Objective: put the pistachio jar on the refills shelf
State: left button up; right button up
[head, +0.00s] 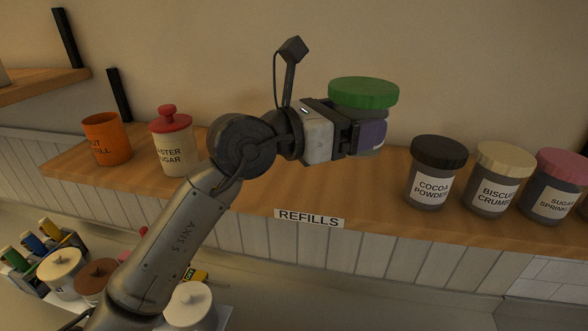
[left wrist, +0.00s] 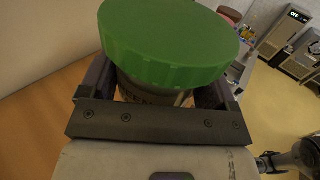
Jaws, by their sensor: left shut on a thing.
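The jar with the green lid (head: 363,92) is in my left gripper (head: 368,136), in front of the wall and over the wooden shelf. In the left wrist view the green lid (left wrist: 168,42) fills the space between the fingers (left wrist: 160,92), which are shut on the jar body. The jar's label is mostly hidden, and whether its base touches the shelf cannot be told. The refills shelf (head: 270,195) carries a "REFILLS" sign (head: 309,218) on its front edge. My right gripper is not in view.
On the shelf's right stand the cocoa powder jar (head: 434,174), the biscuit crumb jar (head: 495,181) and a pink-lidded sugar sprinkle jar (head: 554,188). On its left are an orange pot (head: 106,140) and a red-lidded sugar jar (head: 173,145). Lidded wells (head: 61,273) lie below left.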

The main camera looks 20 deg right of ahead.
pick_arm(q)
jog(key=w+a+f+p, duration=0.1)
jog(key=w+a+f, duration=0.1)
jog(key=w+a+f+p, duration=0.1)
jog(key=w+a+f, duration=0.1)
jog(key=w, duration=0.1)
jog(key=w+a+f+p, duration=0.1)
jog(key=w+a, duration=0.1)
jog(key=shift+w+a+f, duration=0.15)
jog(key=shift+w+f, duration=0.25)
jog(key=shift+f+p, duration=0.55)
jog(key=shift+p, duration=0.05)
jog(key=shift+f+p, duration=0.6)
jog(key=shift+f, duration=0.9)
jog(key=shift+f+b, duration=0.25)
jog(key=shift+b, duration=0.1)
jog(key=o, duration=1)
